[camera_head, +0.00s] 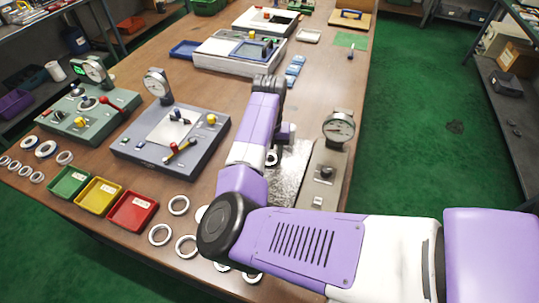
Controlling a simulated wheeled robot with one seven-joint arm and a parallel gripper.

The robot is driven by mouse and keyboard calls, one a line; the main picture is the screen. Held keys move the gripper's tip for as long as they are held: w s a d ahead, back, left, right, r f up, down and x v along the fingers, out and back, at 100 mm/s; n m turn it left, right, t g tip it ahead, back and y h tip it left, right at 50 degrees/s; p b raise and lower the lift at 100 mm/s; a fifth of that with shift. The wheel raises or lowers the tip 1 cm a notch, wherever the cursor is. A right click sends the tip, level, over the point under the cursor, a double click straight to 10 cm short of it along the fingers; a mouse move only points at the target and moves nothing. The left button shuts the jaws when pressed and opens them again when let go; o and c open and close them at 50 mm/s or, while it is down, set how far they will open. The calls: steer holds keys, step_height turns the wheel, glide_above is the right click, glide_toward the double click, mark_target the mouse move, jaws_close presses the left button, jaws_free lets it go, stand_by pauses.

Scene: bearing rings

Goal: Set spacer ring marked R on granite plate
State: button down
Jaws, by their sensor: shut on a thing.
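My gripper (274,150) hangs down at the far side of my forearm, low over the granite plate, and is partly hidden by the arm. It is shut on a ring (272,158), of which only a small light and dark part shows. I cannot read an R on it, nor tell whether it touches the plate. The granite plate (290,178) is a speckled grey slab. My arm covers its left side.
A dial gauge on a stand (338,128) stands just right of the plate. Several loose rings (179,205) lie left of my elbow, by red (132,211), yellow (98,196) and green (70,183) bins. A grey gauge fixture (150,140) stands farther left.

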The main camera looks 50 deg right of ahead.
steer(key=c, duration=0.7)
jaws_free()
steer(key=shift+o, duration=0.2)
steer(key=shift+r+b, duration=0.55)
steer(key=shift+r, duration=3.35)
